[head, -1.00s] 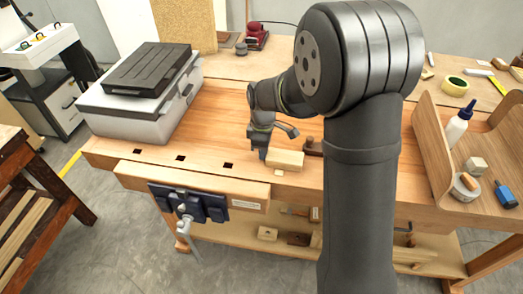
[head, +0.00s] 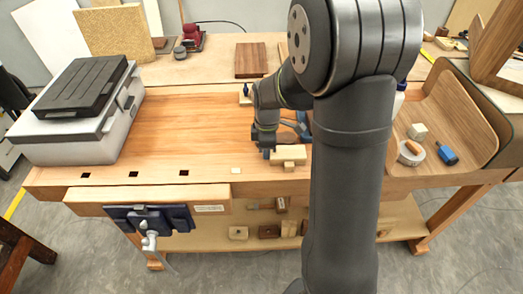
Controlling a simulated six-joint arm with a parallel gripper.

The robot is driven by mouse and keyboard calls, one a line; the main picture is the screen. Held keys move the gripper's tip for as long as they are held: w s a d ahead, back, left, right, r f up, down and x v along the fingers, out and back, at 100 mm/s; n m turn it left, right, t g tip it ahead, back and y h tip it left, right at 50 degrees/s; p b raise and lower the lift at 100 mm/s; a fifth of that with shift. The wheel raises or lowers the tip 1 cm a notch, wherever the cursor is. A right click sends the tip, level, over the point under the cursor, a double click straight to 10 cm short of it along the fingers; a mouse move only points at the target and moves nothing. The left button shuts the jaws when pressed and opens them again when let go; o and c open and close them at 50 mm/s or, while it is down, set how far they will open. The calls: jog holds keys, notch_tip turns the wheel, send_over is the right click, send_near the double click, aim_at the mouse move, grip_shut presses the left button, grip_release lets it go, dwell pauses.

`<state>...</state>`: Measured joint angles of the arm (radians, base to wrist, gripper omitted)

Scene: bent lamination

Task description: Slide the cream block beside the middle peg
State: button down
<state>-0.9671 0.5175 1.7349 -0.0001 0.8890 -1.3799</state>
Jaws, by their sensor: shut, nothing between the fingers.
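The cream block (head: 288,154) lies flat near the bench's front edge, left of my arm column. My gripper (head: 268,153) is low at the block's left end and looks shut, with nothing between its fingers. It seems to touch or nearly touch that end. A small cream peg (head: 289,167) shows just in front of the block, near its middle. A flat pale square (head: 236,170) lies to the left in the line of dark square holes. I cannot tell which peg is the middle one; my arm hides the bench to the right.
A grey case (head: 75,135) stands on the bench's left side. A small bottle-like item (head: 246,90) and a dark wood board (head: 250,60) are behind. A wooden tray (head: 462,110) with loose items is at right. The bench between case and gripper is clear.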

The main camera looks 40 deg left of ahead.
aim_at(254, 160)
jog(key=s+a, duration=0.3)
jog(key=shift+r, duration=0.35)
notch_tip(254, 160, up, 9)
jog(key=shift+r, duration=0.15)
jog(key=shift+w+d, duration=0.1)
notch_tip(254, 160, down, 10)
jog(key=shift+w+d+f, duration=0.1)
jog(key=shift+w+d, duration=1.25)
jog(key=shift+s+a, duration=0.25)
